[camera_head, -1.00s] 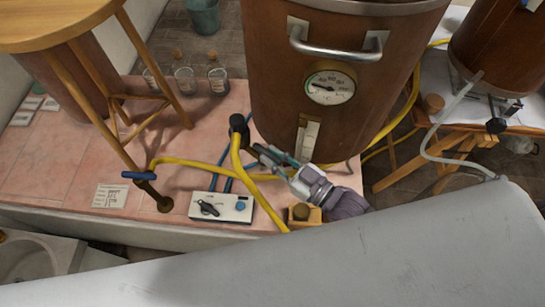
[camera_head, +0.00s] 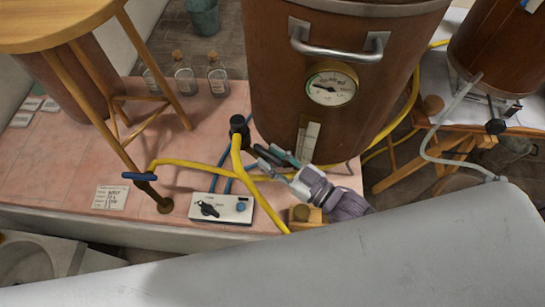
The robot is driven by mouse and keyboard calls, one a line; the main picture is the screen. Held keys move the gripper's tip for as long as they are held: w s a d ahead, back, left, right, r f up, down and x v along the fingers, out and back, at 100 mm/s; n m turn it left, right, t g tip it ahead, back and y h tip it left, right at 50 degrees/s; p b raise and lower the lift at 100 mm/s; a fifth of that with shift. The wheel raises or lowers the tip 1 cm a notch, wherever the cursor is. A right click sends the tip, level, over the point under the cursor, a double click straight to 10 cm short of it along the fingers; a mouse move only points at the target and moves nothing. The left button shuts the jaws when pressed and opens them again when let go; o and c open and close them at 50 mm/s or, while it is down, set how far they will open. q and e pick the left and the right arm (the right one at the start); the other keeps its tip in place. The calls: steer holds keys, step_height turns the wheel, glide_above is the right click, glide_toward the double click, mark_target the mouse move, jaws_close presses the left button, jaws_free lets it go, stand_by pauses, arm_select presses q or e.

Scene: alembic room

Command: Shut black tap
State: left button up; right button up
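A black tap (camera_head: 238,126) sits low on the left side of the large brown vat (camera_head: 350,50), with a yellow hose (camera_head: 237,160) running down from it. My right gripper (camera_head: 266,156) comes in from the lower right, just right of and slightly below the tap, in front of the vat. Its fingers look parted with nothing visible between them, and a small gap shows between the fingertips and the tap. The tap's handle position is hard to make out. My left gripper is not in view.
A white control box (camera_head: 222,208) with a black knob and a blue knob lies below the tap. A blue-handled tap (camera_head: 139,176) stands on the left. Glass bottles (camera_head: 185,80) stand behind. A wooden stool (camera_head: 60,25) is at upper left.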

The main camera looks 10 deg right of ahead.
steer(key=shift+d, duration=0.15)
steer(key=shift+s+d, duration=0.1)
steer(key=v, duration=0.7)
steer(key=shift+s, duration=0.3)
steer(key=shift+s+d, duration=0.1)
